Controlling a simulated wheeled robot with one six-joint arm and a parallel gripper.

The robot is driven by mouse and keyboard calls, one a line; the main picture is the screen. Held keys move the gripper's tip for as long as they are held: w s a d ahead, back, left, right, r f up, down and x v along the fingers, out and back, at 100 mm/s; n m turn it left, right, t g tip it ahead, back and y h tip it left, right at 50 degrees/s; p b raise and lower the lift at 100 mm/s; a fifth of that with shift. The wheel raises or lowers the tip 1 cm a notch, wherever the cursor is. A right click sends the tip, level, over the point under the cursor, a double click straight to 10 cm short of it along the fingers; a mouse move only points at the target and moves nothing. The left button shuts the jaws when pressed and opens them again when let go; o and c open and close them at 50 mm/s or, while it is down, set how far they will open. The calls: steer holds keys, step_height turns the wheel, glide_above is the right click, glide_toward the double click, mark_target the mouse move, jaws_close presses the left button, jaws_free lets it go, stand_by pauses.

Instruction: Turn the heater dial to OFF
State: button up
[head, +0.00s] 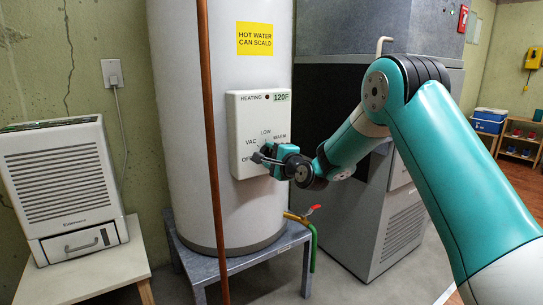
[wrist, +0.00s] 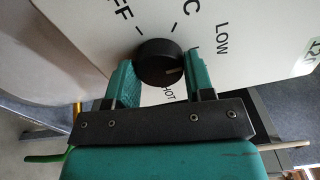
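The heater's control box (head: 255,115) is a white panel on the front of the tall white tank, with a 120F display. Its black dial (wrist: 160,62) shows in the wrist view, ringed by OFF, VAC, LOW and HOT lettering, some of it partly hidden. A pale mark on the dial's face points right, toward the right finger, where a label is hidden. In the head view my gripper (head: 264,155) covers the dial.
A copper pipe (head: 211,150) runs upright just left of the control box. The tank (head: 180,90) stands on a grey metal stand (head: 245,258). A red-handled valve (head: 304,214) sits below right. A dehumidifier (head: 62,175) is at left, a grey furnace (head: 330,120) behind my arm.

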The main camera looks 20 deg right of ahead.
steer(key=c, duration=0.3)
steer(key=n+b, duration=0.1)
steer(key=n, duration=0.1)
steer(key=n+b, duration=0.1)
steer(key=n, duration=0.1)
steer(key=shift+f+n+b, duration=0.2)
steer(key=shift+n+b, duration=0.1)
steer(key=shift+b, duration=0.1)
steer(key=n+b, duration=0.3)
steer(key=n, duration=0.2)
steer(key=shift+n, duration=0.3)
steer(key=n+b, duration=0.4)
steer(key=n, duration=0.1)
steer(key=shift+r+n+b, duration=0.1)
steer(key=shift+n+b, duration=1.45)
steer(key=shift+n, duration=0.85)
